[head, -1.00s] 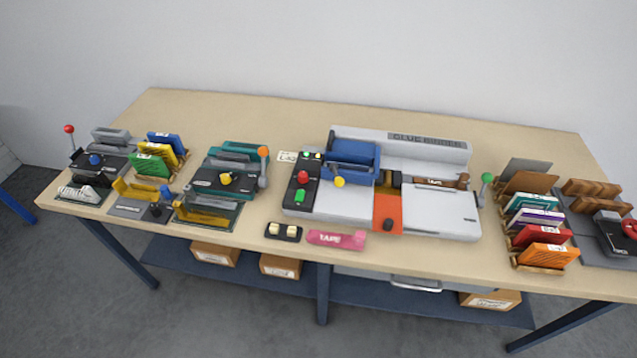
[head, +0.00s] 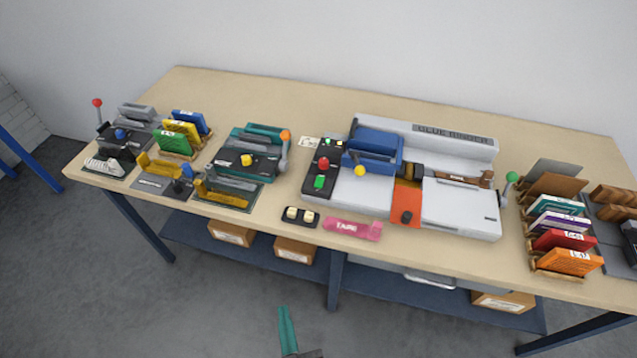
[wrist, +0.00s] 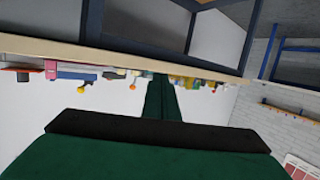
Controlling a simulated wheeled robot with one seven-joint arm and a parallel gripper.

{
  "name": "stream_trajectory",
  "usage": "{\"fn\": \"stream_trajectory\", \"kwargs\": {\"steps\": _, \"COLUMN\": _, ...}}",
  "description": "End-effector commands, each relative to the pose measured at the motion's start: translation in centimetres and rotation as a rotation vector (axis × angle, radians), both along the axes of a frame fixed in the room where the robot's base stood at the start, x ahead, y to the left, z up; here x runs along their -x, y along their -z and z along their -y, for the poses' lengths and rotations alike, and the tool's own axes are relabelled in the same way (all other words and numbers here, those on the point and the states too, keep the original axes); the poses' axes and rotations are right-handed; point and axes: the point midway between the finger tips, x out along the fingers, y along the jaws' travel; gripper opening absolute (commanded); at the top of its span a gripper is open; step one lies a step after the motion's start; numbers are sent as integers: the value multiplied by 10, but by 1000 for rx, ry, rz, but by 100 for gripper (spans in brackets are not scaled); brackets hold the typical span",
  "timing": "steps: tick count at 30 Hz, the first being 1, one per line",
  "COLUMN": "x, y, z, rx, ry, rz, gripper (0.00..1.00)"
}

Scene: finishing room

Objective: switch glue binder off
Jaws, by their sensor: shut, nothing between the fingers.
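The glue binder (head: 455,207) is the large light-grey machine right of the table's middle in the head view, with a blue clamp (head: 375,148) on it. Its black control panel at the left end carries a red button (head: 323,164) and a green button (head: 319,182). A small green light shows near the panel's top. My gripper (head: 286,315) shows at the bottom of the head view, in front of the table and well apart from the binder. In the wrist view its green fingers (wrist: 161,97) are together and hold nothing.
A teal machine (head: 260,145) with an orange-knobbed lever stands left of the binder. A pink tape block (head: 353,229) and a small black switch box (head: 300,216) lie along the front edge. A rack of coloured books (head: 562,240) stands right. The floor before the table is clear.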

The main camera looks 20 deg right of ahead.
Motion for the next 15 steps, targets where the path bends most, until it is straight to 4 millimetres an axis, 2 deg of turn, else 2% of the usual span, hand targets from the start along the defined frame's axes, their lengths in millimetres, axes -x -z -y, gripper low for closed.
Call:
{"fn": "stream_trajectory", "kwargs": {"steps": 1, "x": -20, "y": -4, "z": 4, "rx": 6, "ry": 18, "rz": 11, "gripper": 0}}
{"fn": "stream_trajectory", "kwargs": {"steps": 8, "x": -94, "y": -24, "z": 33, "rx": 31, "ry": 136, "rz": 25, "gripper": 0}}
{"fn": "stream_trajectory", "kwargs": {"steps": 15, "x": -160, "y": -70, "z": 74, "rx": 33, "ry": 306, "rz": 65, "gripper": 0}}
